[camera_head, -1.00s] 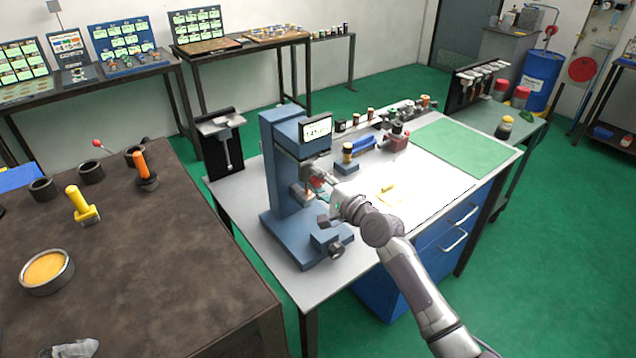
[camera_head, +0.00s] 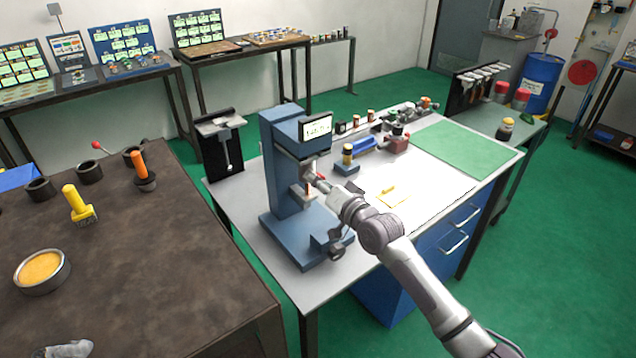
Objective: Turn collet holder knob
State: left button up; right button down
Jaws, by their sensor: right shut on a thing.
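A blue machine (camera_head: 280,140) with a small lit display (camera_head: 317,127) stands on the white-topped bench. My right gripper (camera_head: 320,183) is at the machine's front, below the display head, at the grey collet holder (camera_head: 309,171). Its jaws are shut on the holder's knob, which is mostly hidden by the fingers. A small reddish part shows beside the fingertips.
A green mat (camera_head: 465,148) lies at the right. A brown table (camera_head: 150,250) fills the left.

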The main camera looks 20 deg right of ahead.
jog(key=n, duration=0.7)
jog(key=shift+d+f+b, duration=0.1)
jog(key=shift+f+b, duration=0.05)
jog(key=shift+b, duration=0.15)
jog(key=n, duration=0.6)
jog(key=shift+n+t, duration=0.3)
jog(key=shift+t, duration=0.1)
jog(key=c, duration=0.8)
grip_release()
jog(key=shift+o, duration=0.2)
jog(key=v, duration=1.2)
